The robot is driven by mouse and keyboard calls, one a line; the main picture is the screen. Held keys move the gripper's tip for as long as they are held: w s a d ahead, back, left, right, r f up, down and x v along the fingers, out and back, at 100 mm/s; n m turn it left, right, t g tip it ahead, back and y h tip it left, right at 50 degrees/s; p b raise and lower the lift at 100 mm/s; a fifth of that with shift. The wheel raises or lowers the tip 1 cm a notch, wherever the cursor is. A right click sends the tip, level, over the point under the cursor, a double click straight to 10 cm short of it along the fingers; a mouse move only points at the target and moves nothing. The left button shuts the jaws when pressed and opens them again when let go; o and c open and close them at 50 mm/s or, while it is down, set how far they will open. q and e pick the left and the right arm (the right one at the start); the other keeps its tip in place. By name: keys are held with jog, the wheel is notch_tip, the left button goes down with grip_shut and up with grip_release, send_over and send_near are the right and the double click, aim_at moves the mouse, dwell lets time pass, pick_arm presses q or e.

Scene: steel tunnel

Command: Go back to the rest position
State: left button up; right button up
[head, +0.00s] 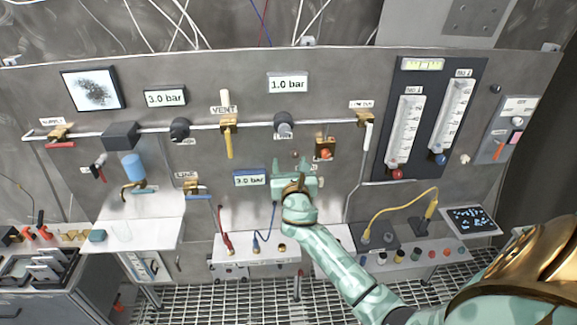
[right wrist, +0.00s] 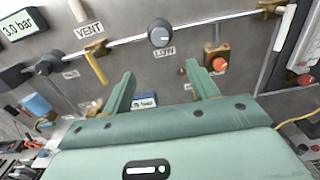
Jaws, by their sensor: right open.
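My right gripper (head: 296,170) is in front of the middle of the grey wall panel, below the pipe. In the right wrist view its two green fingers (right wrist: 165,90) are spread apart with nothing between them. The panel and a small display show behind the gap. My right arm reaches in from the lower right of the head view. My left gripper is not in view.
The panel carries a yellow VENT valve (head: 229,135), a grey LOW knob (right wrist: 160,33), an orange-red button (head: 324,153) and two flow meters (head: 403,130). White shelves (head: 130,222) and a connector box (head: 258,262) stand below. Metal grating (head: 250,302) forms the floor.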

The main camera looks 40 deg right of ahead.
jog(key=a+f+m+g+y+b, duration=0.2)
jog(key=a+f+m+y+b, duration=0.15)
jog(key=f+m, duration=1.05)
jog(key=s+a+f+m+g+y+b, duration=0.1)
jog(key=s+a+f+m+g+b, duration=0.3)
jog(key=f, duration=0.6)
jog(key=s+d+f+t+y+b, duration=0.15)
jog(key=s+f, duration=0.35)
jog(key=f, duration=0.6)
jog(key=s+a+f+m+g+y+b, duration=0.1)
jog(key=s+a+f+m+g+b, duration=0.3)
jog(key=f, duration=0.6)
pick_arm(q)
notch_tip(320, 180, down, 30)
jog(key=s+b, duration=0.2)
jog(key=b, duration=1.5)
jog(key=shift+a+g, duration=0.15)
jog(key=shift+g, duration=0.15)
pick_arm(e)
jog(key=s+a+f+m+g+y, duration=0.1)
jog(key=s+a+f+m+g, duration=0.1)
jog(key=s+f, duration=1.5)
jog(key=s+a+f+m+g+y, duration=0.1)
jog(key=s+f+g, duration=0.3)
jog(key=s+f, duration=1.3)
jog(key=s+m, duration=0.1)
jog(key=s, duration=0.4)
jog(key=shift+s+a+f, duration=0.4)
